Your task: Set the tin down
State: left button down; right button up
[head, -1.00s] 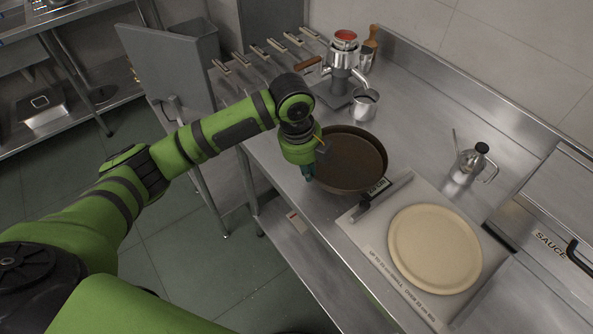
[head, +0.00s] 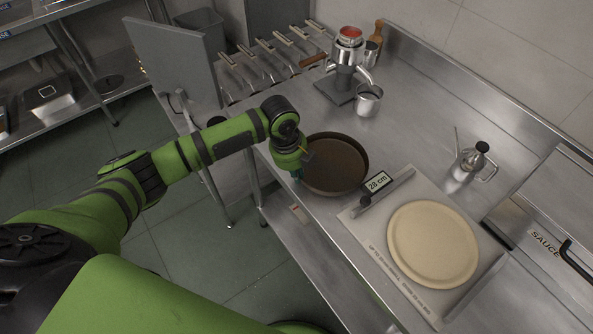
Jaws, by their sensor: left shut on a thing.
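The tin (head: 338,165) is a round, dark brown pan with a low rim, over the steel counter near its front edge. My left gripper (head: 297,174) is shut on the tin's left rim; its fingertips are mostly hidden. The tin looks about level. I cannot tell whether its base touches the counter or hangs just above it. My right gripper is not in view.
Right of the tin is a board (head: 363,232) with a pale dough disc (head: 433,243) and a "28 cm" sign (head: 377,182). Counter (head: 420,125) is clear between.

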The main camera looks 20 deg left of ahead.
pick_arm(q)
jog(key=shift+f, duration=0.5)
jog(key=c, duration=1.4)
grip_release()
jog(key=shift+r, duration=0.2)
jog(key=r, duration=0.4)
jog(key=s+a+r+b, duration=0.1)
jog(key=r, duration=0.3)
jog(key=r+b, duration=0.1)
jog(key=r, duration=0.3)
jog(key=shift+s+a+r, duration=0.15)
jog(key=shift+a+r, duration=0.1)
jog(key=shift+r, duration=0.05)
